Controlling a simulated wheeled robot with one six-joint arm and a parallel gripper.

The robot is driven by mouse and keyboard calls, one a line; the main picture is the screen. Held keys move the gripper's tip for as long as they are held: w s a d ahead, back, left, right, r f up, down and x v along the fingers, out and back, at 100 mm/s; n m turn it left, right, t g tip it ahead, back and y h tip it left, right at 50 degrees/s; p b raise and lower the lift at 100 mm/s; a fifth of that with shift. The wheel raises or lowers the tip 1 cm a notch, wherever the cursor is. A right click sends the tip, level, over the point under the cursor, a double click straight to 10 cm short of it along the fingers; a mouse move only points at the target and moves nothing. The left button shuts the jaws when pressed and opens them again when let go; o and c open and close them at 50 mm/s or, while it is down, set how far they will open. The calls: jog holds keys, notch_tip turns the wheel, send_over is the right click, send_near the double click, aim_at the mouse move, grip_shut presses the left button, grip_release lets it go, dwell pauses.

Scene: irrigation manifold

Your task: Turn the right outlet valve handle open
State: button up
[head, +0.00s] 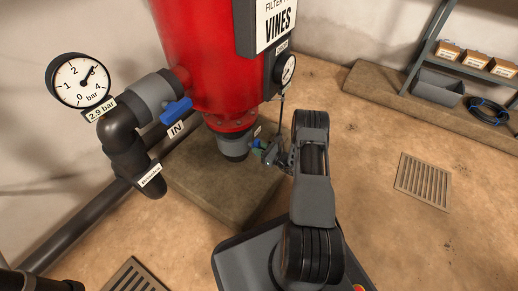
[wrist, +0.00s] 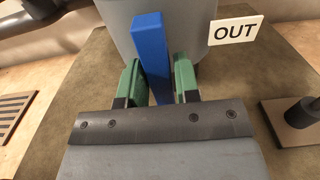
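The outlet valve's blue handle (wrist: 152,55) stands between my gripper's two green fingers (wrist: 159,80) in the wrist view, in front of a grey pipe fitting (wrist: 190,20) beside an OUT label (wrist: 235,30). The fingertips lie close along both sides of the handle. I cannot tell whether they press on it or leave a thin gap. In the head view my gripper (head: 271,154) is at the outlet below the red filter tank (head: 215,60), at its right side. My gripper and arm largely hide the handle there.
Another blue handle (head: 176,110) sits on the inlet pipe by the IN label (head: 177,128). A large gauge (head: 80,81) is at the left and a small gauge (head: 288,70) hangs above my gripper. A concrete plinth (head: 215,190) lies below. The floor to the right is open, with a drain grate (head: 422,181).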

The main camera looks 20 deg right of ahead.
jog(key=o, duration=0.3)
jog(key=p+v, duration=0.4)
jog(key=v, duration=0.9)
jog(key=shift+s+d, duration=0.25)
jog(key=shift+s, duration=0.05)
jog(key=shift+s+f, duration=0.1)
